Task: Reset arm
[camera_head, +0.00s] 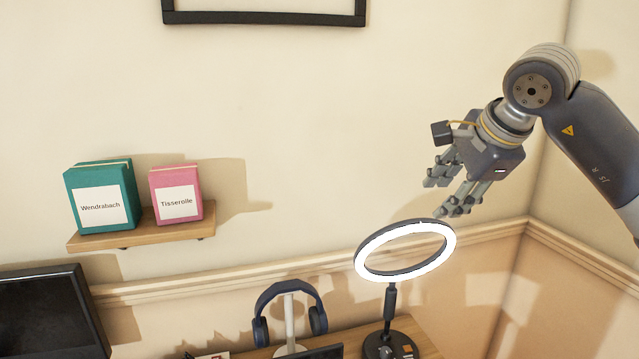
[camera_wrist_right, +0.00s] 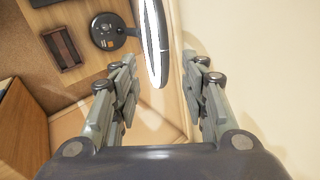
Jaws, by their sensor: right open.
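My right gripper (camera_head: 441,197) is raised in front of the wall at the right of the head view, just above and right of the ring light (camera_head: 407,250). Its fingers point down and to the left, and they are apart with nothing between them. In the right wrist view the two fingers (camera_wrist_right: 166,88) stand open, and the edge of the lit ring (camera_wrist_right: 152,40) shows beyond them. Whether the fingers touch the ring cannot be told. My left gripper is in neither view.
A wall shelf (camera_head: 145,228) holds a teal box (camera_head: 101,195) and a pink box (camera_head: 176,194). Headphones (camera_head: 262,325) hang on a stand on the desk, and a dark monitor (camera_head: 45,315) is at lower left. A brown tray (camera_wrist_right: 58,40) lies near the lamp base (camera_wrist_right: 108,32). The wall's middle is clear.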

